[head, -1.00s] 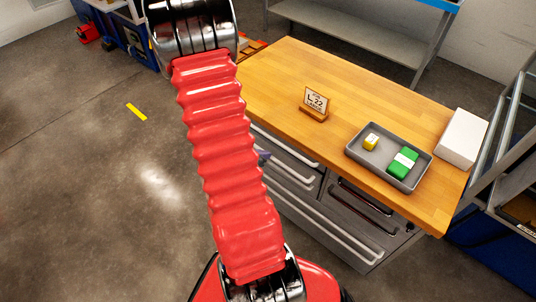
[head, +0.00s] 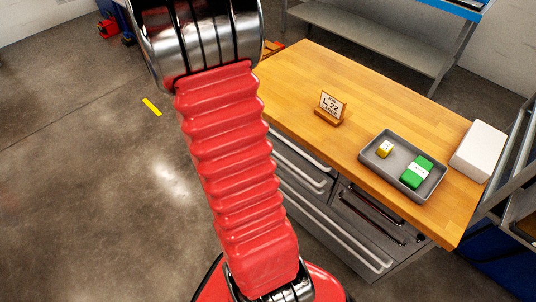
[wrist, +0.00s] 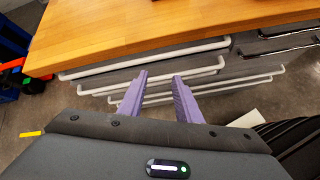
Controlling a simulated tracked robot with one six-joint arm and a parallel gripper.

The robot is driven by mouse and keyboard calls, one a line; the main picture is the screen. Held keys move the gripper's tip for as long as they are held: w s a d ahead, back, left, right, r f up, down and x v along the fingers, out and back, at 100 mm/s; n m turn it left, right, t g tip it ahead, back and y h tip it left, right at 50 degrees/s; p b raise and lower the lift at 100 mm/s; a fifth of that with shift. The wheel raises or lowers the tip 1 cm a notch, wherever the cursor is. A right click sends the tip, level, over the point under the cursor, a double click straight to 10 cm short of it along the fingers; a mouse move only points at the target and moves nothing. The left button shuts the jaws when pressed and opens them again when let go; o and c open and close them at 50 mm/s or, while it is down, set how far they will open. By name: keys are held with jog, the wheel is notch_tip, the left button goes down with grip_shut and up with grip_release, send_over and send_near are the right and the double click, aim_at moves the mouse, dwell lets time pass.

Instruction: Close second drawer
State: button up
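The drawer cabinet under the wooden worktop (head: 375,135) has a left column with white bar handles and a right part with dark handles. In the head view the upper left handle (head: 303,155) and the second handle (head: 303,180) sit close together, with a long handle (head: 335,233) lower down. The wrist view shows the top handle (wrist: 150,59) and the second handle (wrist: 190,70) beneath it. I cannot tell how far each drawer stands out. My gripper (wrist: 160,75) has two purple fingers, apart and empty, pointing at the drawer fronts. My arm hides it in the head view.
On the worktop are a sign (head: 330,107) on a wooden stand, a grey tray (head: 376,165) with a yellow block and a green block, and a white box (head: 480,150). A metal shelf (head: 375,40) stands behind.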

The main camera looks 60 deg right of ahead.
jog(key=w+a+r+m+t+y, duration=0.2)
jog(key=a+r, duration=0.5)
jog(key=a, duration=0.6)
jog(key=w+a+r+m+t+y, duration=0.2)
jog(key=a+r, duration=0.5)
jog(key=a, duration=0.6)
jog(key=w+a+r+m+t+y, duration=0.2)
jog(key=a+r+m+t+y, duration=0.2)
jog(key=a, duration=0.9)
notch_tip(320, 180, up, 4)
jog(key=shift+f+m+y, duration=0.2)
jog(key=shift+m+y, duration=0.5)
jog(key=shift+m, duration=0.5)
